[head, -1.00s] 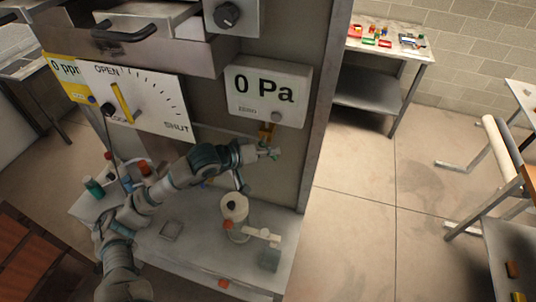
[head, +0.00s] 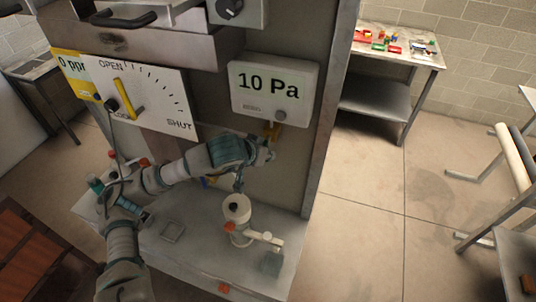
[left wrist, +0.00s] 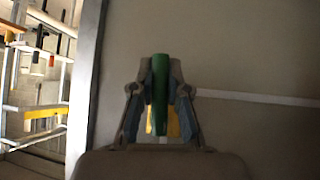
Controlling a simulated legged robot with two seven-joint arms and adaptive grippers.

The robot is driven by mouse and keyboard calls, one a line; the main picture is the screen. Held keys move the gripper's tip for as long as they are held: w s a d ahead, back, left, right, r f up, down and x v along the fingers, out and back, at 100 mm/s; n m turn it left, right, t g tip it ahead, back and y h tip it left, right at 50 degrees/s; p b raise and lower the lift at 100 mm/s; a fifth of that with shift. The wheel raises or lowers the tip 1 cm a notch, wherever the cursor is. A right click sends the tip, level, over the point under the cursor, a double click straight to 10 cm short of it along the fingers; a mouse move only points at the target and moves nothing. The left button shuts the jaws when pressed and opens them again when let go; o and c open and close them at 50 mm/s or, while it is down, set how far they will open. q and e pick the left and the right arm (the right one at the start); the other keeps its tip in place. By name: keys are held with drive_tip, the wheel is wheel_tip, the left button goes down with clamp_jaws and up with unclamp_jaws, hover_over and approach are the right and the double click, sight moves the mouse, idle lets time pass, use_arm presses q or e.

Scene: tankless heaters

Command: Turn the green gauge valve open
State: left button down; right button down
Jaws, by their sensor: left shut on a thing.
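The green valve handle (left wrist: 160,82) stands upright in the middle of the left wrist view, with a yellow part (left wrist: 172,122) behind it. My left gripper (left wrist: 160,78) is shut on the handle, one finger on each side. In the head view my left gripper (head: 266,152) is against the panel, just below the white gauge box (head: 249,105), which reads "10 Pa". The green handle is hard to make out there. A brass-yellow fitting (head: 273,130) shows just above the gripper. My right gripper is not in view.
A white OPEN/SHUT plate (head: 150,84) with a yellow lever is left of the gauge. A metal shelf (head: 171,252) below my arm holds a white cylindrical device (head: 237,210) and bottles. Open floor (head: 365,220) lies to the right.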

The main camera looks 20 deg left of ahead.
use_arm(q)
drive_tip(key=shift+s+f, duration=0.15)
drive_tip(key=shift+f, duration=0.5)
drive_tip(key=c, duration=1.2)
unclamp_jaws()
drive_tip(key=shift+o, duration=0.3)
drive_tip(key=shift+w+a+r, duration=0.1)
drive_tip(key=shift+w+r, duration=0.05)
drive_tip(key=shift+w, duration=0.1)
drive_tip(key=shift+s+a+r, duration=0.1)
drive_tip(key=shift+s+r, duration=0.2)
drive_tip(key=shift+r, duration=0.1)
drive_tip(key=v, duration=1)
drive_tip(key=shift+s+r, duration=0.25)
drive_tip(key=shift+r, duration=0.05)
